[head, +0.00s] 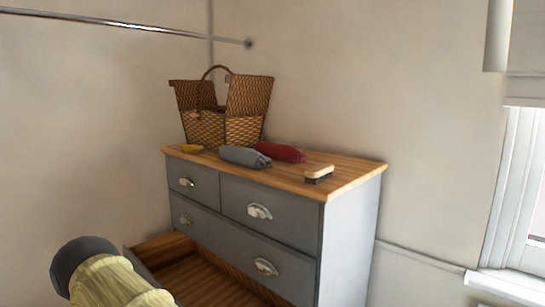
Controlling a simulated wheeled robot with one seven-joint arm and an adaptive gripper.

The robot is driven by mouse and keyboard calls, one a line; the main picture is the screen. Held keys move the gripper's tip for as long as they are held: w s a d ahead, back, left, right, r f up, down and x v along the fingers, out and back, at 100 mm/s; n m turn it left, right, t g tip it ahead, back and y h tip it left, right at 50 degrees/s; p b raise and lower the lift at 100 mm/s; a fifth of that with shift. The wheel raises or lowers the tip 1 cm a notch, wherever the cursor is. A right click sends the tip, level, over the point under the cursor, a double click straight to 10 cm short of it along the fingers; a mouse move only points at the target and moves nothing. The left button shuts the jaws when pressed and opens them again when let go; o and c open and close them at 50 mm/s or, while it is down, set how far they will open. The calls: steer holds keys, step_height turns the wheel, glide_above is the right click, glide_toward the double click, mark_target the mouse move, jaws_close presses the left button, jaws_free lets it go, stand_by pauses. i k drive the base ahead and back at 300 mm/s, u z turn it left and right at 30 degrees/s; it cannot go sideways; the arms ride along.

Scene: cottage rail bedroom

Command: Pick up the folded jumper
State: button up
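Two soft folded or rolled cloth items lie side by side on the wooden top of a grey chest of drawers (345,173). One is a grey bundle (243,157) nearer the front edge. The other is a dark red bundle (281,151) just behind it and to the right. I cannot tell from this view which one is the folded jumper. My gripper is not in view, so its state and its distance from the cloth items do not show.
An open wicker basket (225,129) with an arched handle stands at the back left of the top. A small yellow item (191,148) lies before it. A brush (319,174) lies to the right. An open-topped wooden tray or drawer (205,280) is low in front. A rail (130,25) crosses above.

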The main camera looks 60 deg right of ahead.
mark_target(246, 158)
steer(key=z, duration=1.45)
